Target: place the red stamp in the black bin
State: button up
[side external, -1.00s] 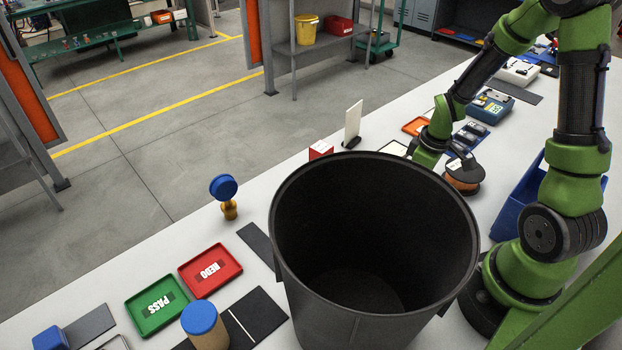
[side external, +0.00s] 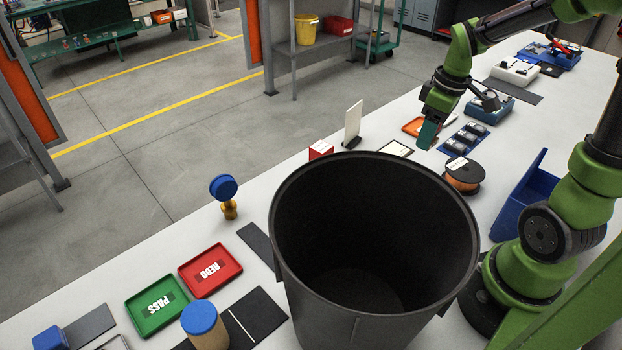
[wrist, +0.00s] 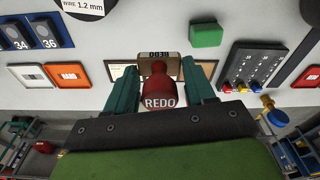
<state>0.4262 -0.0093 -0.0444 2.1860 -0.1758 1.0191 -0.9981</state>
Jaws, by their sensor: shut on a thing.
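The black bin (side external: 400,330) stands large at the front of the table in the side view, with its mouth open upward. I see no object inside it. My gripper (side external: 428,135) is above the table beyond the bin's far rim, with its teal fingers pointing down. In the wrist view, my gripper (wrist: 161,88) is shut on the red stamp (wrist: 158,88), which is marked REDO and sits between the fingers. In the side view I cannot make out the stamp at the fingers.
A brown spool (side external: 463,176) and a blue bin (side external: 520,200) stand right of the black bin. A red box (side external: 320,150) and a white upright plate (side external: 353,122) are behind it. A red REDO tray (side external: 230,262) and a green PASS tray (side external: 140,309) lie to the left.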

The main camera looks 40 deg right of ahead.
notch_tip(320, 180, up, 16)
jog(key=w+a+n+y, duration=0.15)
jog(key=a+n, duration=0.75)
jog(key=a, duration=1.2)
jog(key=s+a+n+g, duration=0.1)
jog(key=s+a+n, duration=0.3)
jog(key=a, duration=0.7)
jog(key=shift+s+a+r+n, duration=0.2)
jog(key=shift+s+n, duration=0.1)
jog(key=shift+s, duration=0.2)
jog(key=s+a+n, duration=0.2)
jog(key=s+a, duration=0.1)
jog(key=s+a+n, duration=0.2)
jog(key=s+a, duration=0.2)
jog(key=shift+s+a+g, duration=0.1)
jog(key=shift+s+g, duration=0.2)
jog(key=f, duration=2.9)
jog(key=shift+s+a, duration=0.15)
jog(key=shift+s, duration=0.1)
jog(key=shift+f, duration=0.1)
